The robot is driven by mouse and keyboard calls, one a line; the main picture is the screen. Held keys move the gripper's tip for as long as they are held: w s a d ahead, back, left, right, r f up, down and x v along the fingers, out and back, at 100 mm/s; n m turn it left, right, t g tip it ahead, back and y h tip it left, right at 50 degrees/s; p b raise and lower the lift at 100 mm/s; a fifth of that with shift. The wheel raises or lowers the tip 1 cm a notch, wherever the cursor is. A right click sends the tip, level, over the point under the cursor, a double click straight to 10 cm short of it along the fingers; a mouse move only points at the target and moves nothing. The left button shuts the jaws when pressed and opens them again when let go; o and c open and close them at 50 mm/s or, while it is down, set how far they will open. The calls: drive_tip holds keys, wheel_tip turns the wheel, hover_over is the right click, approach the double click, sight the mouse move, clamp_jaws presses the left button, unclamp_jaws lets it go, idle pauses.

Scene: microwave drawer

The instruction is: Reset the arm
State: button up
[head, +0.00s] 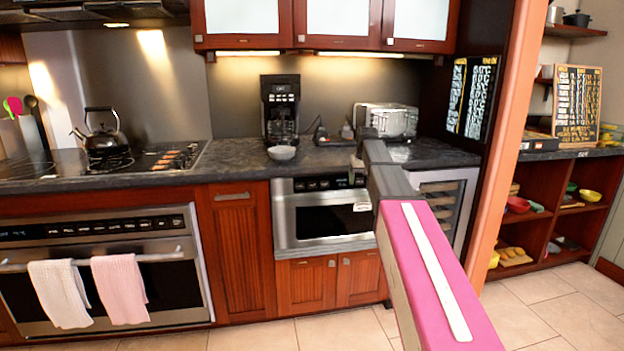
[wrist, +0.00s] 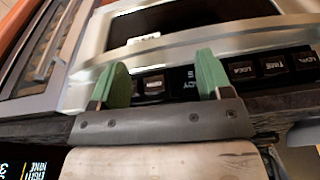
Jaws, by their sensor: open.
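My gripper (wrist: 162,76) has two green fingertips standing well apart, with nothing between them. In the head view my arm reaches up from the lower right, and its end (head: 356,172) is in front of the counter edge, by the upper right of the microwave drawer. The steel microwave drawer (head: 300,229) is built in under the counter, with a dark window and a black control strip. Its front looks shut or nearly so; I cannot tell exactly. In the wrist view the control strip (wrist: 240,72) and steel front (wrist: 90,62) lie behind the fingertips. I see no contact.
The dark counter (head: 225,160) holds a small bowl (head: 282,152), a coffee maker (head: 280,108) and a toaster (head: 387,119). A kettle (head: 100,135) stands on the stove at left, above an oven (head: 165,262). An orange post (head: 510,130) rises at right. The tiled floor (head: 550,305) is clear.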

drive_tip(key=s+f+m+g, duration=0.1)
drive_tip(key=s+f+g, duration=0.1)
drive_tip(key=s+f, duration=3)
drive_tip(key=shift+s+a+f+m, duration=0.15)
drive_tip(key=shift+s+f+m, duration=0.2)
drive_tip(key=shift+s, duration=0.2)
drive_tip(key=shift+w, duration=0.15)
